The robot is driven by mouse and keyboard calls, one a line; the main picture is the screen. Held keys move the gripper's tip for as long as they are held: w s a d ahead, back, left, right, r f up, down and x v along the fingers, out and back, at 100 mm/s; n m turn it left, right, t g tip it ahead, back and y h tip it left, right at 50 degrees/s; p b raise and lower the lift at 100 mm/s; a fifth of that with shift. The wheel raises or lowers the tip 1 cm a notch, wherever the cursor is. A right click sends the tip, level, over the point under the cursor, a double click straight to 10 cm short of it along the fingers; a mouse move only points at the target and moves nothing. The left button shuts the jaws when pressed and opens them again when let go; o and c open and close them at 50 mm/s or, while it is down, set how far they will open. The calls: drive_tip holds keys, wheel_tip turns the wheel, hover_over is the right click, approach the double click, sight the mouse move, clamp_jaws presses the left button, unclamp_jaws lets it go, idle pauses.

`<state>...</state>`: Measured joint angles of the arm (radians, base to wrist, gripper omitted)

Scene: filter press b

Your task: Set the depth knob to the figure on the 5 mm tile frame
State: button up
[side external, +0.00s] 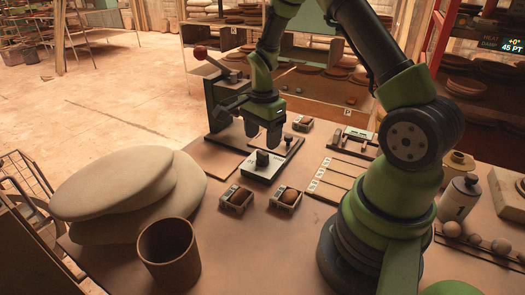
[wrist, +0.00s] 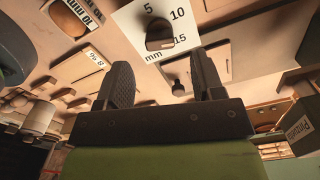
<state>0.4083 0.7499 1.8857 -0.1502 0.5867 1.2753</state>
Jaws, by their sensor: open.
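The depth knob (side external: 262,157) is dark and stands on a pale plate (side external: 263,175) in the side view. In the wrist view the knob (wrist: 160,38) sits among the figures 5, 10, 15 and mm; I cannot tell its exact setting. My gripper (side external: 263,140) is close above and behind the knob. In the wrist view my gripper (wrist: 160,65) has its fingers apart, with nothing between them. A frame marked 10 mm (wrist: 70,18) holds a round brown piece. In the side view small frames stand at the front left (side external: 237,199), front right (side external: 286,199) and behind (side external: 303,124); their labels are unreadable.
A press with a red-balled lever (side external: 200,52) stands behind the plate. Stacked pale discs (side external: 125,195) and a brown pot (side external: 168,253) occupy the table's left. A slotted board (side external: 340,178) lies to the right. A tag reading 8 % (wrist: 95,57) shows in the wrist view.

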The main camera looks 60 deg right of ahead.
sight(263, 152)
wheel_tip(263, 152, down, 5)
idle(0.3)
drive_tip(key=shift+c, duration=0.3)
drive_tip(key=c, duration=0.9)
